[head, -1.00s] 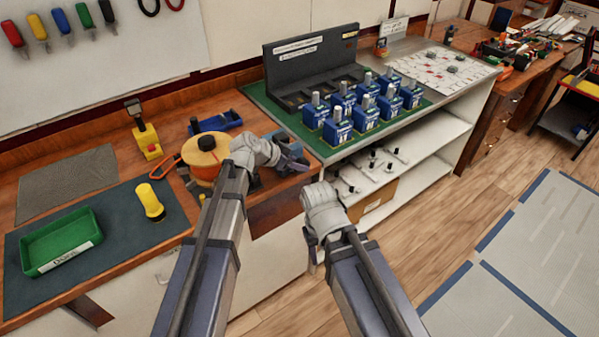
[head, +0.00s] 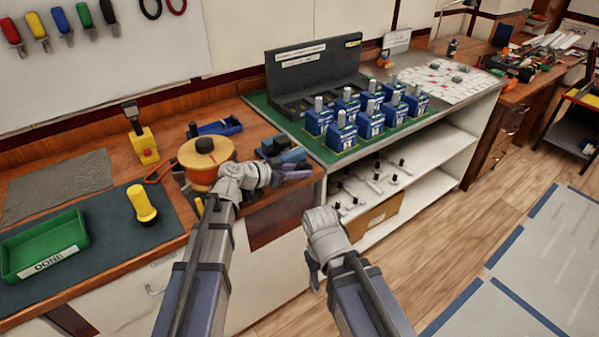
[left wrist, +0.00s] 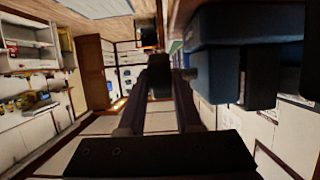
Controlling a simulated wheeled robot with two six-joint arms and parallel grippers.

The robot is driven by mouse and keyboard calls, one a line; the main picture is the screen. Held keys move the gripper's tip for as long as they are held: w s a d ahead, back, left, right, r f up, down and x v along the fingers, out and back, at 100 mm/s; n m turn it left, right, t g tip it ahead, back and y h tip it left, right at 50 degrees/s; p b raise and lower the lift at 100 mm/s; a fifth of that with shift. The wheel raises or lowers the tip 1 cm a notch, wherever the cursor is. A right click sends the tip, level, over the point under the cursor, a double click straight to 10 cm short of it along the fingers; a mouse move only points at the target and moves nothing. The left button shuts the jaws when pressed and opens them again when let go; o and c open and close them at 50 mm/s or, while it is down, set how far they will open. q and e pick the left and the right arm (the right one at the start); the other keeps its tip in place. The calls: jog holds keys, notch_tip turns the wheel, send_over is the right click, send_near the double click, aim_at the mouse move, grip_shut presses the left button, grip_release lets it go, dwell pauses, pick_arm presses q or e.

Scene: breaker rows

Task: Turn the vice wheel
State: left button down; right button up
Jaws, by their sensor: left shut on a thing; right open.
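The blue bench vice (head: 284,152) stands at the right end of the wooden bench, beside the orange and yellow reel. My left gripper (head: 292,172) is at the vice's near side, its fingers pointing right. In the left wrist view, the vice's blue body (left wrist: 225,60) fills the upper right. A short shaft runs from it to the dark vice wheel (left wrist: 158,72), which sits at the tips of my left fingers. The gripper is shut on this wheel; the head view hides the wheel. My right gripper (head: 314,272) is open and empty, low in front of the bench.
The orange and yellow reel (head: 207,160) is close behind my left wrist. Several blue breakers (head: 370,120) stand on the green mat to the right. A yellow cylinder (head: 142,204) and a green tray (head: 45,245) are at left.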

pick_arm(q)
jog(key=c, duration=0.6)
grip_release()
jog(key=p+v, duration=0.2)
jog(key=v, duration=0.5)
jog(key=shift+s+a+r+p, duration=0.2)
jog(key=shift+a+p, duration=0.1)
jog(key=shift+p, duration=0.1)
